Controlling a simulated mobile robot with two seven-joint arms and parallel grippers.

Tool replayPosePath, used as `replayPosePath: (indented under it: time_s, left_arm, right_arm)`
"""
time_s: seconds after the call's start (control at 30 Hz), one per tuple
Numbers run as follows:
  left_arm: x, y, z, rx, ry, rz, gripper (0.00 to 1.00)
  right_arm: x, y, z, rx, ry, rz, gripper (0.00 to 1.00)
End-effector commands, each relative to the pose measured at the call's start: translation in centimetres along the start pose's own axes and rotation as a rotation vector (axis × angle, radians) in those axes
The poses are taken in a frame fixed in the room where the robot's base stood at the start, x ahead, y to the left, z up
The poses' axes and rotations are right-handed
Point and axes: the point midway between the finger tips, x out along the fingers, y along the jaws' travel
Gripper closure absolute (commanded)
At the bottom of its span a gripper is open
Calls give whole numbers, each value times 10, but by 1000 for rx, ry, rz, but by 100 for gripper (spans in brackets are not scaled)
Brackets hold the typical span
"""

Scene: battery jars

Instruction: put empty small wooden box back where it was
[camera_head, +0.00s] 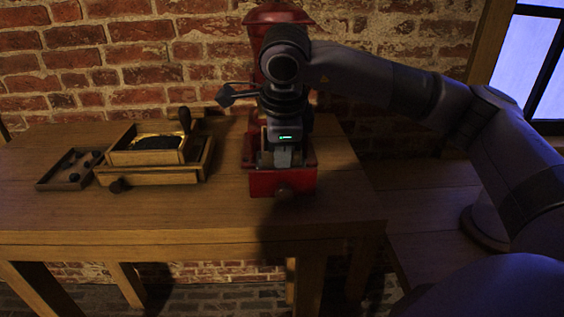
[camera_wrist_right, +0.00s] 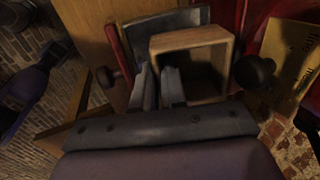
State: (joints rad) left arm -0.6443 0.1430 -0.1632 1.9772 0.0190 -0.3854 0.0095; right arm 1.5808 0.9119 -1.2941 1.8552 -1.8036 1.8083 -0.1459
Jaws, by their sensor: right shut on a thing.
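In the right wrist view a small wooden box (camera_wrist_right: 192,40) shows its open top, with a dark inside where I see no contents. My right gripper (camera_wrist_right: 160,78) is shut on the box's wall at its left corner. In the head view my right gripper (camera_head: 282,158) points down over the red drawer (camera_head: 283,184) at the front of the red machine (camera_head: 277,17). The box is mostly hidden there behind the gripper, and I cannot tell whether it touches the drawer. My left gripper is not in view.
A dark tray with several dark balls (camera_head: 72,178) stands at the left of the table (camera_head: 220,215). Beside it is a wooden box with dark contents (camera_head: 150,157). A dark crank knob (camera_head: 224,96) sticks out left of my wrist. The table's front left is clear.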

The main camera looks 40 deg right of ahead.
Motion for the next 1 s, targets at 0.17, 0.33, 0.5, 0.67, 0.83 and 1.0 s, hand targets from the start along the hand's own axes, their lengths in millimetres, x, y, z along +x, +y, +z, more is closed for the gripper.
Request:
replayPosePath:
  time_s: [0.17, 0.33, 0.5, 0.67, 0.83, 1.0]
  left_arm:
    - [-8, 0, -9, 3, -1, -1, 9]
    - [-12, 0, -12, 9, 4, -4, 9]
    - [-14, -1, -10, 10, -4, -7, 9]
    - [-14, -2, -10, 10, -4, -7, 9]
    - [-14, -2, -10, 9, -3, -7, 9]
    - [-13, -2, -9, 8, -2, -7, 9]
  right_arm:
    - [15, -4, 0, 6, 0, 105, 100]
    - [16, -5, 0, 3, 2, 258, 100]
    - [30, 0, -1, 0, 3, 306, 100]
    - [34, 1, 0, 0, 0, 302, 100]
    - [34, 1, 0, 1, 0, 301, 100]
    - [37, 2, 0, 1, 0, 301, 79]
